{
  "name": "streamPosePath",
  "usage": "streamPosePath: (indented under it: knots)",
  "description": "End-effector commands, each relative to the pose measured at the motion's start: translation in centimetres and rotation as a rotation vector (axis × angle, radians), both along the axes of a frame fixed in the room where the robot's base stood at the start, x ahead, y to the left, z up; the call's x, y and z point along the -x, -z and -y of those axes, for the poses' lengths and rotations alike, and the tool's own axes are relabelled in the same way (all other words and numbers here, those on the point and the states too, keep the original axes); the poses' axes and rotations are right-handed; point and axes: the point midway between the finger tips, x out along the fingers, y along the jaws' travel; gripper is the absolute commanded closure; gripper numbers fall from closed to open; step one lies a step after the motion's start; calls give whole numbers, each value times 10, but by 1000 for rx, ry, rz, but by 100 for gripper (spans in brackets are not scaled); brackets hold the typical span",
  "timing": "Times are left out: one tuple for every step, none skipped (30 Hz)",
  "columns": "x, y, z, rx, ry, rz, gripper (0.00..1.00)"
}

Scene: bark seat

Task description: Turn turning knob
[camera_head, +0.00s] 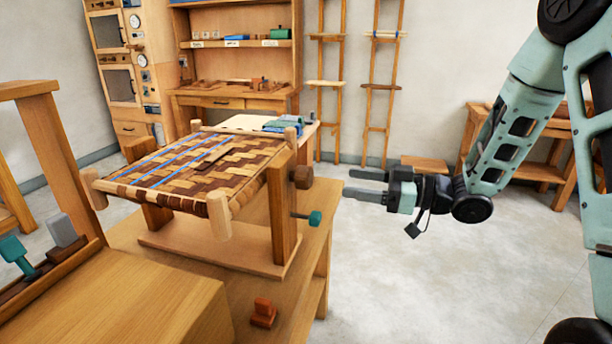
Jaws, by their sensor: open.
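A dark brown wooden knob (302,177) sits on the right side of a wooden stand (283,215) that holds a woven bark seat (190,165). A teal knob (315,218) on a short shaft sticks out lower on the same upright. I cannot tell for certain which is the turning knob. My gripper (350,184) is to the right of the brown knob and points left towards it. Its two grey fingers are apart, with nothing between them. In the picture a gap separates the fingertips from both knobs.
The stand is on a wooden bench (240,288), where a small red-brown block (263,313) lies near the right edge. Teal and grey tools (40,245) are in a tray at left. Shelves (235,60) and ladder-like frames are behind. The floor (400,290) beneath my gripper is clear.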

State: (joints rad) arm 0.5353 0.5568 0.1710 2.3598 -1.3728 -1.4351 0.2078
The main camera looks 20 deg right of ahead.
Motion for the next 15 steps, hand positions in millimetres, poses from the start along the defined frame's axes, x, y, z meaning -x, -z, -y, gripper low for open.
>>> streamPosePath:
  knots:
    - [-6,0,-11,-1,-5,1,33]
    - [-10,0,-16,-1,-5,0,33]
    - [-14,0,-23,-1,-5,-1,33]
    - [-18,0,-28,-1,-4,-1,33]
    - [-22,-1,-33,-1,-5,1,33]
    - [-27,-1,-40,-1,-4,1,33]
    - [-30,0,-45,-1,-4,-1,33]
    - [-34,0,-50,-1,-3,0,33]
    - [-38,0,-56,-1,-4,1,33]
    - [-42,0,-61,-1,-3,-1,33]
    - [-45,0,-65,-1,-3,-1,33]
    - [-48,0,-70,-1,-2,-1,33]
    - [-51,0,-74,0,-2,0,33]
    - [-54,0,-77,0,-2,0,33]
    - [-56,0,-81,0,-2,-1,33]
